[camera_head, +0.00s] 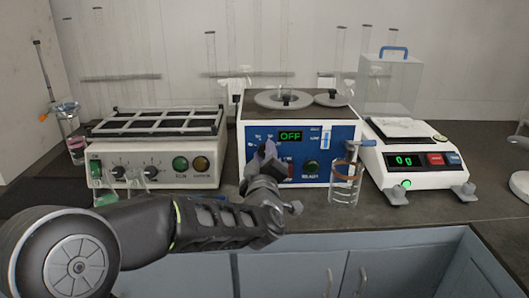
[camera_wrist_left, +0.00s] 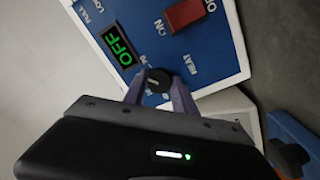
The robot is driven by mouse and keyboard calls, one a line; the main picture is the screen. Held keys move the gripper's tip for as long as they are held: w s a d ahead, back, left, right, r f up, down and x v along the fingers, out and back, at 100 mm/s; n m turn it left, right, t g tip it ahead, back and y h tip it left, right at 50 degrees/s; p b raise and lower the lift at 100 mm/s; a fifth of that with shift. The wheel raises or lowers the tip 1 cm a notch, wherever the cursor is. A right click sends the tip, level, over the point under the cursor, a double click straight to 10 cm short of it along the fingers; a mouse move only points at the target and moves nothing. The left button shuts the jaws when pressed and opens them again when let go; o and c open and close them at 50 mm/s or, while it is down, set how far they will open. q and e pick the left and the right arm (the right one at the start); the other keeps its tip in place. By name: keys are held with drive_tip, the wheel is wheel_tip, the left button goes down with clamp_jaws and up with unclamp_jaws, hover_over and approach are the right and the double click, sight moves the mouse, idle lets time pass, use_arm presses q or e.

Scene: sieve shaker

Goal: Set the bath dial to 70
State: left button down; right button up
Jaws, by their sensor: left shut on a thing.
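The water bath (camera_head: 335,135) has a blue front panel and stands in the middle of the bench. Its display (camera_head: 291,135) reads OFF in green; the display also shows in the left wrist view (camera_wrist_left: 119,45). The bath dial (camera_wrist_left: 158,80) is a black round knob with a pale pointer mark, below the display. My left gripper (camera_head: 264,157) is at the panel; in the left wrist view its purple fingers (camera_wrist_left: 157,86) sit on either side of the dial and are shut on it. The gripper hides the dial in the head view. The scale numbers around the dial are mostly covered.
A red switch (camera_wrist_left: 188,13) is beside the dial, and a green READY lamp (camera_head: 310,167) is right of it. A glass beaker (camera_head: 344,184) stands in front of the bath's right side. A shaker (camera_head: 157,150) stands left and a balance (camera_head: 415,165) right.

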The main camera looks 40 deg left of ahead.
use_arm(q)
drive_tip(key=m+p, duration=0.2)
drive_tip(key=m, duration=0.3)
drive_tip(key=shift+h, duration=0.4)
drive_tip(key=c, duration=1)
unclamp_jaws()
drive_tip(key=v, duration=0.7)
drive_tip(key=shift+s+d, duration=0.25)
drive_tip(key=shift+s, duration=0.05)
